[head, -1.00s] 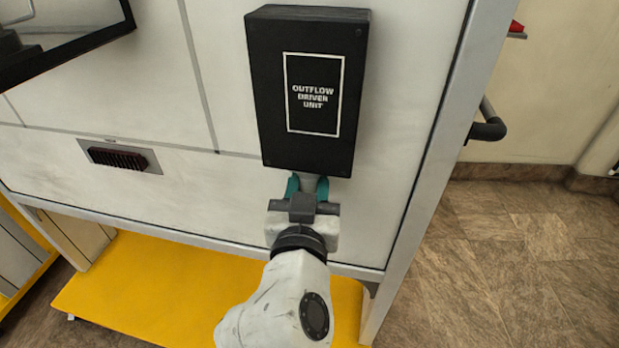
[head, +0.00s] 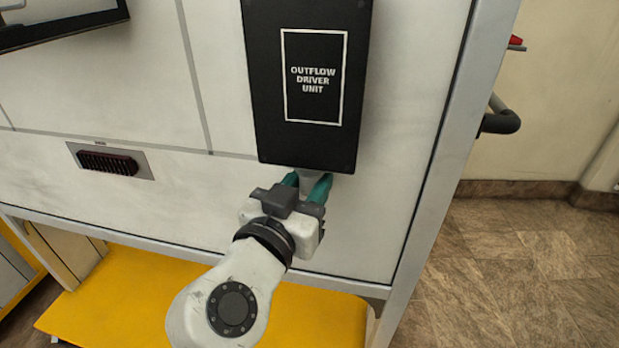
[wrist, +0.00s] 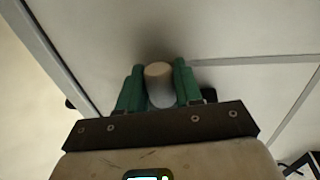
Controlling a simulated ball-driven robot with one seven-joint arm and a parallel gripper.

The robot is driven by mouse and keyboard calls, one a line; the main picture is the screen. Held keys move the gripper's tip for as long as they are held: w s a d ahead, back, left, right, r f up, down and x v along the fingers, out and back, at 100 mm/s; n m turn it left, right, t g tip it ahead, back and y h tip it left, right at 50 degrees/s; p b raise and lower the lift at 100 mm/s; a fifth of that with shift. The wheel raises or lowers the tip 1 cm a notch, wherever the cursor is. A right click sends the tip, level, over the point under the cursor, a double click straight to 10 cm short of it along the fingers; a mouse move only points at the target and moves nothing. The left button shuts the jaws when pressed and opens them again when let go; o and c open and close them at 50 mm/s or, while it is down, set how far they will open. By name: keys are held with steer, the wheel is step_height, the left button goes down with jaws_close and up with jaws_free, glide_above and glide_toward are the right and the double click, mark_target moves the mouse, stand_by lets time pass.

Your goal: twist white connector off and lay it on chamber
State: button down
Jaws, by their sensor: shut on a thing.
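The white connector (wrist: 159,86) is a short pale cylinder between the two green fingers of my gripper (wrist: 159,88) in the wrist view. My gripper is shut on it, with one finger on each side. In the head view my gripper (head: 306,184) is directly under the black box (head: 308,145) labelled "Outflow Driver Unit". A small pale part of the connector (head: 309,181) shows between the teal fingers at the box's bottom edge. Whether the connector is still joined to the box is hidden. I cannot identify the chamber in these views.
The box is mounted on a white panel (head: 200,195) with a grey frame post (head: 425,200) at its right. A dark vent (head: 108,162) is at the left. A yellow base (head: 120,300) runs below. Floor to the right is clear.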

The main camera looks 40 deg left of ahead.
steer(key=shift+a+f+m+t+h+b, duration=0.15)
steer(key=shift+m+h+b, duration=0.2)
steer(key=shift+h+b, duration=0.2)
steer(key=shift+f+m+t+h+b, duration=0.1)
steer(key=shift+m+t+h+b, duration=0.05)
steer(key=shift+m+h+b, duration=0.35)
steer(key=shift+r+m+h+b, duration=0.2)
steer(key=shift+m+h, duration=0.2)
steer(key=shift+h, duration=0.35)
steer(key=shift+r+m+h+b, duration=0.1)
steer(key=shift+m+h+b, duration=0.2)
steer(key=shift+h, duration=0.4)
steer(key=c, duration=0.7)
jaws_free()
steer(key=s, duration=0.3)
steer(key=s+p, duration=0.1)
steer(key=s, duration=0.3)
steer(key=s+d+p, duration=0.1)
steer(key=s, duration=0.3)
steer(key=shift+w, duration=0.1)
